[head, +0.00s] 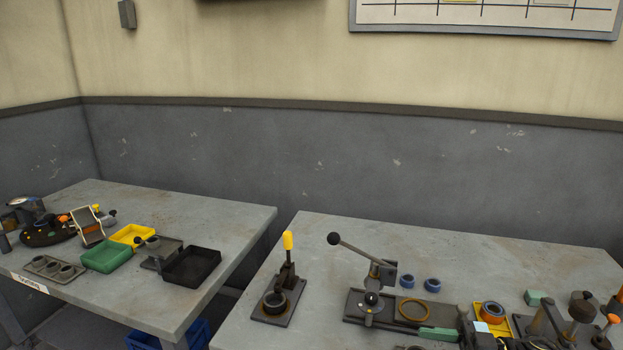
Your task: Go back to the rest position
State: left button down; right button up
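Neither of my grippers can be made out in the head view. A press-like device (382,273) with a long lever ending in a black ball (334,239) stands on the right table (330,235). The lever is raised and slants up to the left. Left of it, a dark fixture (275,306) has an upright yellow handle (288,241) and a dark ring on its plate. Two blue rings (407,281) lie behind the press, and a brown ring (413,309) lies on its dark base plate.
The left table (225,222) holds a green tray (107,257), a yellow tray (131,235), a black tray (191,266) and several small fixtures. A gap separates the tables, with a blue crate (195,335) below. The right table's right end is crowded; its back is clear.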

jog(key=w+a+m+t+h, duration=0.35)
jog(key=a+m+t, duration=0.3)
jog(key=t, duration=0.45)
jog(key=s+d+f+m+g+h, duration=0.1)
jog(key=s+d+f+m+h, duration=0.15)
jog(key=s+m+h, duration=0.35)
jog(key=s+d+f+m+g+h, duration=0.1)
jog(key=s+d+f+m+h, duration=0.15)
jog(key=s+f+h, duration=0.4)
jog(key=s+g+h, duration=0.2)
jog(key=s+g, duration=0.7)
jog(key=s, duration=0.8)
notch_tip(320, 180, down, 25)
jog(key=s+g, duration=0.1)
jog(key=s, duration=0.1)
pick_arm(q)
jog(key=shift+w, duration=0.55)
pick_arm(e)
jog(key=s+d+f+g, duration=0.1)
jog(key=s+d+f, duration=0.2)
jog(key=s+f, duration=1.1)
jog(key=shift+s+d, duration=0.2)
jog(key=shift+s, duration=0.85)
